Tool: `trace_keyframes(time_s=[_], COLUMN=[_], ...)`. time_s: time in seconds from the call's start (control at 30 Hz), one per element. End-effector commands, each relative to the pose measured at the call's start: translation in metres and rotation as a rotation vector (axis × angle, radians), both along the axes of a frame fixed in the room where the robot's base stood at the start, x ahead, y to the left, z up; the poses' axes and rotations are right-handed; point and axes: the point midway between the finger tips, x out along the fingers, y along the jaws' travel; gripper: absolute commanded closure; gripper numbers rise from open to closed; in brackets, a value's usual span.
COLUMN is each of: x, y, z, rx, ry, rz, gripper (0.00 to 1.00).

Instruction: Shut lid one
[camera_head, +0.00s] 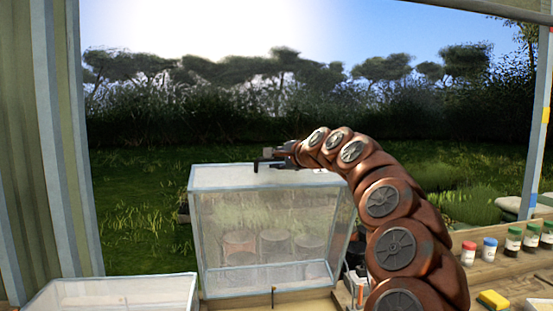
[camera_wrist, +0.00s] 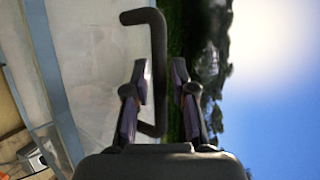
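A clear box with pale blue edges (camera_head: 265,225) stands in the middle of the head view. Its pale, see-through top panel (camera_head: 220,177), seemingly the lid, also fills the left of the wrist view (camera_wrist: 95,60). I cannot tell whether it is fully seated. A black bar handle (camera_wrist: 158,60) stands off this panel; it also shows in the head view (camera_head: 256,166). My gripper (camera_wrist: 162,85) is at the handle, reaching in from the right. Its fingers are apart, and the bar shows between them with gaps on both sides. Contact is not visible.
Several tubs (camera_head: 275,243) show through the box's front. A second clear container (camera_head: 110,292) is at lower left. Small coloured-lid jars (camera_head: 489,248) and a yellow sponge (camera_head: 492,299) are on the wooden counter at right. Posts frame the opening; open air lies above the box.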

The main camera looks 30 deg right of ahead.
Motion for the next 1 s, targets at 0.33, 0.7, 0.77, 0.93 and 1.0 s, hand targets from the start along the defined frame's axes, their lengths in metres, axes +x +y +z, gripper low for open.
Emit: trace_keyframes(time_s=[0.33,0.7,0.77,0.93,1.0], x=[0.0006,0.0006,0.0006,0.0006,0.0006], y=[0.0000,0.0000,0.0000,0.0001,0.0001], z=[-0.0008,-0.0009,-0.0008,-0.0008,-0.0009], rx=[0.000,0.000,0.000,0.000,0.000], ry=[0.001,0.001,0.001,0.001,0.001], rz=[0.000,0.000,0.000,0.000,0.000], gripper=[0.85,1.00,1.00,1.00,1.00])
